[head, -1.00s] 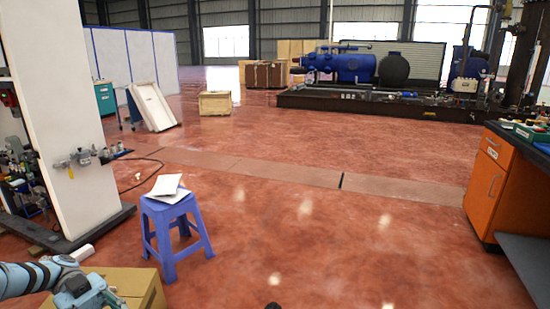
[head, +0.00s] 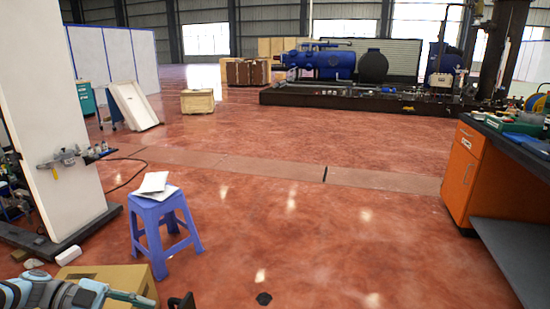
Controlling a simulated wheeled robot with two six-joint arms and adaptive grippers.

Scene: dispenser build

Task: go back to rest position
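My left arm comes in at the lower left, in front of a cardboard box (head: 135,275). Its wrist shows, and a dark piece that looks like part of my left gripper (head: 183,301) is at the bottom edge. The rest of that gripper is cut off, so I cannot tell whether it is open or shut, and I see nothing held.
A blue stool (head: 163,220) with white sheets (head: 155,187) on top stands behind the box. A white panel (head: 45,110) is at left, an orange cabinet (head: 463,175) at right. The middle floor is clear.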

